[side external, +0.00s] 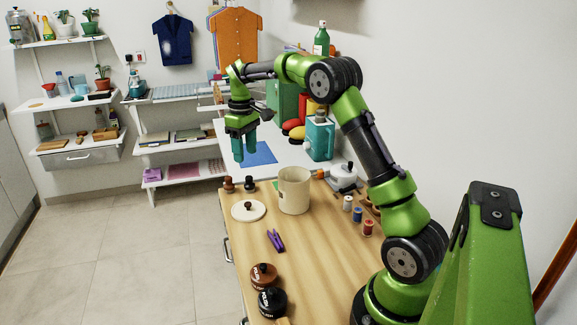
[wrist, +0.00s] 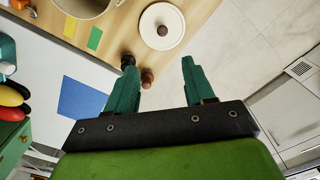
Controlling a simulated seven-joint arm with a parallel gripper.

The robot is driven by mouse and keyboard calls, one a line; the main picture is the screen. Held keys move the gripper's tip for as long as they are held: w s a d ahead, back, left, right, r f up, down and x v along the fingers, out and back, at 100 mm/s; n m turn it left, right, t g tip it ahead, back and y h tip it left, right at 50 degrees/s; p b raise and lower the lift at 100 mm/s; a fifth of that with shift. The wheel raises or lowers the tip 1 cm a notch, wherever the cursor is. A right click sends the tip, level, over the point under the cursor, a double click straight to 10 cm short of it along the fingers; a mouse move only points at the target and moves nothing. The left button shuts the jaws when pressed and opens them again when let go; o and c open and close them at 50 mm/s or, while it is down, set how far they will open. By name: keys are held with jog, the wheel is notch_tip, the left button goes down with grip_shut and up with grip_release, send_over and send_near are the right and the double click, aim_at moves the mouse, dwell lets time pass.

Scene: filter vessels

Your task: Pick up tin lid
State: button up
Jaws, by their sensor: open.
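The tin lid (side external: 249,211) is a flat, cream disc with a dark brown knob in its middle. It lies on the wooden counter, left of the cream tin (side external: 294,190). In the wrist view the lid (wrist: 172,30) shows at the top, beyond my fingers, with the tin (wrist: 85,5) partly cut off at the top left. My gripper (side external: 245,158) hangs open and empty in the air, pointing down, behind the lid and tin as seen from the side. Its two green fingers (wrist: 160,85) are spread in the wrist view.
Two small knobbed pieces (side external: 238,184) stand behind the lid. A purple clip (side external: 275,240), brown and black polish jars (side external: 264,276) and thread spools (side external: 357,214) are on the counter. A blue sheet (side external: 258,153) lies on the white surface behind. Bare wood surrounds the clip.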

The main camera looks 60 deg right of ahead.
aim_at(248, 203)
jog(key=f, duration=1.6)
jog(key=shift+a+f, duration=0.25)
jog(key=shift+f, duration=0.15)
jog(key=shift+c, duration=0.3)
grip_shut()
